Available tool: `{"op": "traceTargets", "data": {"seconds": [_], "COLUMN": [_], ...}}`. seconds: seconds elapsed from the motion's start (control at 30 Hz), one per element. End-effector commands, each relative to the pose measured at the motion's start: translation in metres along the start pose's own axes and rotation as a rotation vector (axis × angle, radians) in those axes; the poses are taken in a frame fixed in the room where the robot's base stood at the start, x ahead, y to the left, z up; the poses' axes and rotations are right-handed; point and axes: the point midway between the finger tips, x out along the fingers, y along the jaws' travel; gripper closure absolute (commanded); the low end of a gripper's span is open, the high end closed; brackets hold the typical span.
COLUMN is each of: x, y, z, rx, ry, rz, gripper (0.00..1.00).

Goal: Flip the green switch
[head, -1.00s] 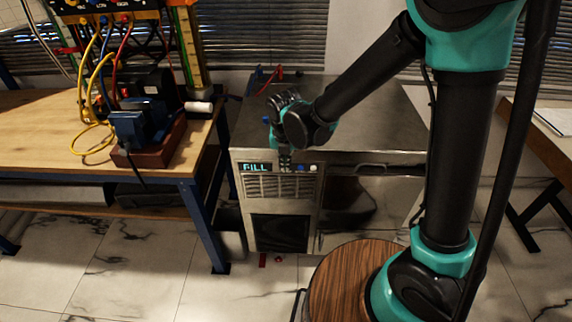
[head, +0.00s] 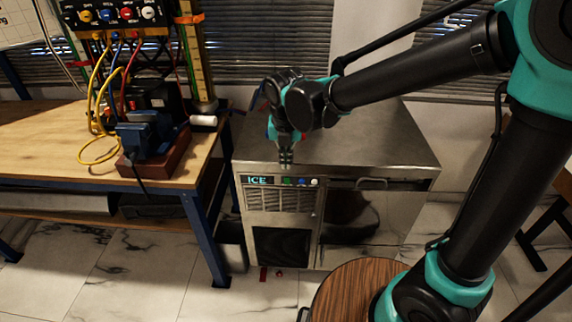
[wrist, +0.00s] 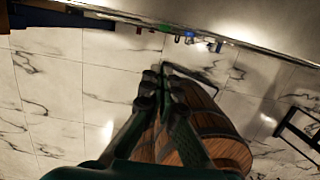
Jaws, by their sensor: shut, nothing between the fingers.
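The green switch (head: 287,181) sits on the front control panel of a steel machine (head: 370,140), beside a lit display (head: 257,180) reading ICE. In the wrist view the green switch (wrist: 165,28) is near the top edge. My gripper (head: 286,162) points down with its fingertips just above the switch in the head picture. It is shut and empty; its fingers (wrist: 162,74) show below the switch in the wrist view. The exact gap to the panel is hard to tell. Which way the switch is set is too small to see.
A blue knob (head: 301,182) and a pale knob (head: 314,182) are right of the green switch. A handle (head: 375,184) is further right. A wooden bench (head: 60,135) with a cabled rig stands left. A round wooden stool-like top (head: 350,295) is in front.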

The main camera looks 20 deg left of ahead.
Motion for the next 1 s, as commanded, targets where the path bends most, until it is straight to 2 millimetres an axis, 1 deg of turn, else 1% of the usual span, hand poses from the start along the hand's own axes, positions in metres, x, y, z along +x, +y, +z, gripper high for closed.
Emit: {"op": "traceTargets", "data": {"seconds": [0.27,0.5,0.8,0.87,1.0], "x": [0.001,0.013,0.014,0.016,0.031], "y": [0.0,0.0,0.0,0.0,0.001], "z": [0.0,-0.005,-0.006,-0.007,-0.008], "rx": [0.0,0.001,-0.001,-0.001,-0.001], "ry": [0.006,0.099,0.101,0.101,0.101], "rz": [0.0,0.001,0.001,0.001,0.001], "gripper": [1.0,1.0,1.0,1.0,1.0]}}
